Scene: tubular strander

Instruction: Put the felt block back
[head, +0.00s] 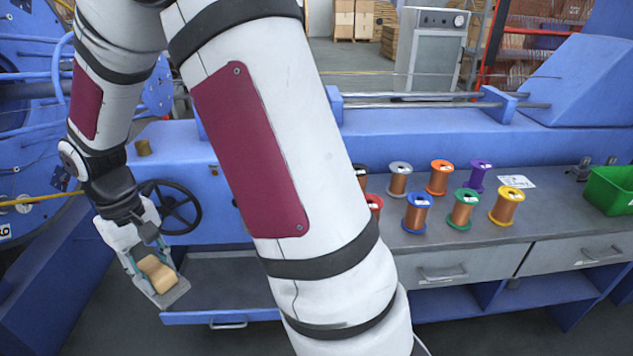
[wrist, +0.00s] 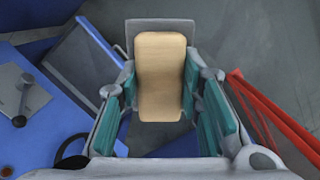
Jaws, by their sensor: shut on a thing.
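The felt block (head: 157,272) is tan, with a grey plate at its end, and sits between the fingers of my gripper (head: 154,266). In the wrist view, the felt block (wrist: 160,78) is upright between the teal-padded fingers of my gripper (wrist: 160,98), which are shut on it. The grey plate shows beyond its far end. In the head view my gripper hangs low at the left, just left of a grey open drawer or tray (head: 232,271) with a blue front. The gap between the block and the floor cannot be judged.
A black handwheel (head: 172,207) stands on the blue machine just right of my gripper. Several wire spools (head: 417,213) stand on the grey bench, with a green bin (head: 610,190) at the right. Red rails (wrist: 275,115) show right in the wrist view. Grey floor lies below.

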